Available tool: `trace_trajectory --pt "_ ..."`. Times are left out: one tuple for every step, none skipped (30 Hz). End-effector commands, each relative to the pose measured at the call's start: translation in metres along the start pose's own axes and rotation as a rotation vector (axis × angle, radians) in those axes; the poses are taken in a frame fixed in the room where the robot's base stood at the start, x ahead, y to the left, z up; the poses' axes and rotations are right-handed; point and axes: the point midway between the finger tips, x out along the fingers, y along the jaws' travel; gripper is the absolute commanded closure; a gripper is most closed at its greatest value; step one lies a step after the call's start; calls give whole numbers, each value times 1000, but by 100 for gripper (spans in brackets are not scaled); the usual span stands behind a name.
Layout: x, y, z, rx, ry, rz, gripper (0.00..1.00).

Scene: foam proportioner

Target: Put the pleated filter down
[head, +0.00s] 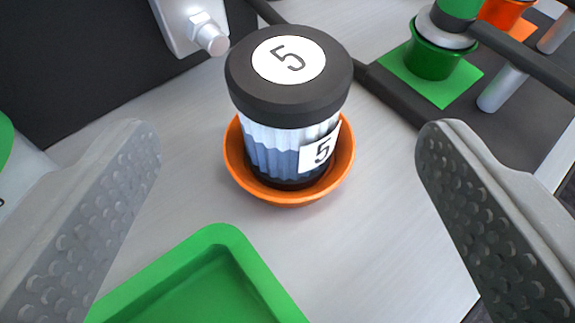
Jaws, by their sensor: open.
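The pleated filter (270,150) stands upright in a shallow orange dish (238,170) at the middle of the head view. It has a black cap with a white round label reading 5, pale and blue pleated sides, and a second label reading 5 on its side. My gripper (288,150) is open, with one grey dimpled finger far to the left and the other far to the right of the filter. Neither finger touches it in the picture. The filter's foot is partly hidden by the dish's rim.
A green tray (222,236) lies in front, at the bottom. A black panel (90,60) with a metal fitting (208,36) stands at the back left. A green cup (440,58) on a green square, with dark bars and metal posts, is at the upper right. Bare light surface surrounds the dish.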

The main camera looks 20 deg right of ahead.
Motion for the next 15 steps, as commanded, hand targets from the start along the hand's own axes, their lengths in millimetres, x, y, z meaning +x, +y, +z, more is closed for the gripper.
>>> trace_trajectory --pt "-11 -1 -2 -3 0 -2 24" --pt "-16 -1 -1 -3 -1 -2 24" --pt "-22 0 0 -2 -2 0 24" --pt "-27 0 0 -2 -2 0 24" --pt "-31 0 0 -2 -3 0 24" --pt "-35 0 0 -2 -2 0 24" --pt "-38 -1 0 -2 -2 -1 24" --pt "-41 -1 0 -2 -1 -2 24" --pt "-43 -1 0 -1 -1 -1 24" --pt "-45 -1 0 -1 -1 -1 24" --pt "-46 0 0 -1 -1 -1 24" --pt "-47 0 0 -1 -1 -1 24" --pt "-48 0 0 0 -1 -1 24" --pt "-48 0 0 0 -1 -1 24" --pt "-48 0 0 0 -1 -1 24"
